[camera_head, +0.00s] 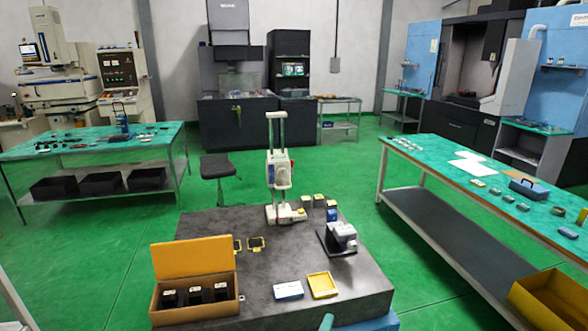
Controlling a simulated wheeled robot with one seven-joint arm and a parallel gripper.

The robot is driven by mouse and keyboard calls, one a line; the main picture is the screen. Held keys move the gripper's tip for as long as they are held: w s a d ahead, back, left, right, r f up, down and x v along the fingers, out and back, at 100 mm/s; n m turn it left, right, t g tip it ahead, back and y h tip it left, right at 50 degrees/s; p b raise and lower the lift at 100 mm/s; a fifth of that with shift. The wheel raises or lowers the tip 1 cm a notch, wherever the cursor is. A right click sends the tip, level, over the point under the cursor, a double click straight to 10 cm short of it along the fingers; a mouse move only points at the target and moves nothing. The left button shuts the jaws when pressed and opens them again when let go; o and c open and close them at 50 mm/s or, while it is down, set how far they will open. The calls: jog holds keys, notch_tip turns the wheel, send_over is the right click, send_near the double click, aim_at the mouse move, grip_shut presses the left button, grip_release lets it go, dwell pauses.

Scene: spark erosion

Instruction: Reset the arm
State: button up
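No part that I can be sure is my arm shows in the head view, and my gripper is not in view. Whether it is open, shut or holding anything cannot be seen. In front of me stands a dark grey table (205,228), with a white upright column instrument (280,172) at its back edge.
The grey table bears an open yellow box (190,258) with dark blocks, a yellow tray (322,285), a white box (289,290) and a small device (340,237). Green-topped benches stand left (75,140) and right (425,150).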

jog(key=s+a+f+m+y, duration=0.15)
jog(key=s+f, duration=0.25)
jog(key=s, duration=0.4)
jog(key=s+f+m+y, duration=0.1)
jog(key=s+f+y, duration=0.25)
jog(key=s, duration=0.35)
jog(key=s+a+f+m+y, duration=0.1)
jog(key=s+f, duration=0.3)
jog(key=s, duration=0.4)
jog(key=s+a+r+m, duration=0.2)
jog(key=s+m, duration=0.3)
jog(key=s, duration=0.4)
jog(key=s+a+r+m, duration=0.1)
jog(key=s+a+m, duration=0.2)
jog(key=s, duration=0.6)
jog(key=shift+a+r+m+y, duration=0.3)
jog(key=shift+a+r+m, duration=0.1)
jog(key=shift+m, duration=0.85)
jog(key=shift+s+a, duration=0.1)
jog(key=shift+a, duration=0.05)
